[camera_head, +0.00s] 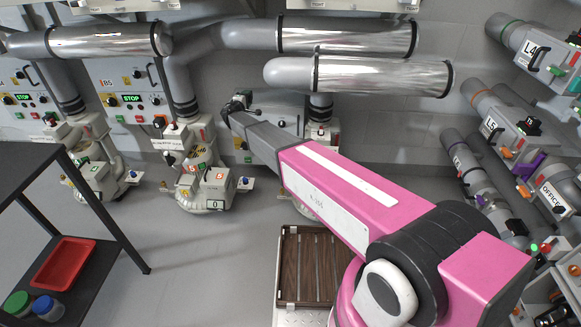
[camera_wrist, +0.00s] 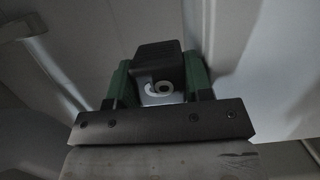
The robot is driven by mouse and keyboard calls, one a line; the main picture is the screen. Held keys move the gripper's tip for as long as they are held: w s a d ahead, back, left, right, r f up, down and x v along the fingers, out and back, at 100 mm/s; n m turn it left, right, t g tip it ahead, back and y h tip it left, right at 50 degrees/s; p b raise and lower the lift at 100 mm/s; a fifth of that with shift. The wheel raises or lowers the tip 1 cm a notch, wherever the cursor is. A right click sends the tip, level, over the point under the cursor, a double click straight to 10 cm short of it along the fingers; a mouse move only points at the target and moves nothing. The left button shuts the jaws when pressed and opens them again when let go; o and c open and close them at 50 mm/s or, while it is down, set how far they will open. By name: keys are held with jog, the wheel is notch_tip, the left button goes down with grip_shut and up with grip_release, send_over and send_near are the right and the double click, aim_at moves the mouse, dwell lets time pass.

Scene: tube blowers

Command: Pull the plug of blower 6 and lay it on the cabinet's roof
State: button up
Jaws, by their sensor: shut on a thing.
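My gripper (camera_head: 237,101) is at the upper left of the grey cabinet (camera_head: 288,123) to the right of the one marked B5. My arm hides much of this cabinet's front, and I cannot read its number. In the wrist view, my gripper (camera_wrist: 158,78) has its two green fingers shut on a black plug (camera_wrist: 157,54). A pale ring shows at the plug's near end. Pale, dim surfaces lie behind it. I cannot tell whether the plug is in a socket, free in the air or resting on the roof.
The B5 cabinet (camera_head: 130,97) stands to the left, with pipes and a valve unit (camera_head: 205,187) below. Large silver ducts (camera_head: 350,37) run above the cabinets. A dark table (camera_head: 30,170) with a red tray (camera_head: 65,262) is at left. Labelled pipe units line the right wall.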

jog(key=shift+r, duration=2.4)
jog(key=n+t, duration=0.1)
jog(key=n, duration=0.3)
jog(key=shift+n, duration=0.3)
jog(key=n+t, duration=0.1)
jog(key=n, duration=0.4)
jog(key=shift+y, duration=0.4)
jog(key=n, duration=0.3)
jog(key=n+t+y, duration=0.1)
jog(key=n, duration=0.1)
jog(key=shift+n+y, duration=0.3)
jog(key=shift+n, duration=0.1)
jog(key=n+y, duration=0.1)
jog(key=n, duration=0.4)
jog(key=shift+y, duration=0.4)
jog(key=shift+f, duration=0.2)
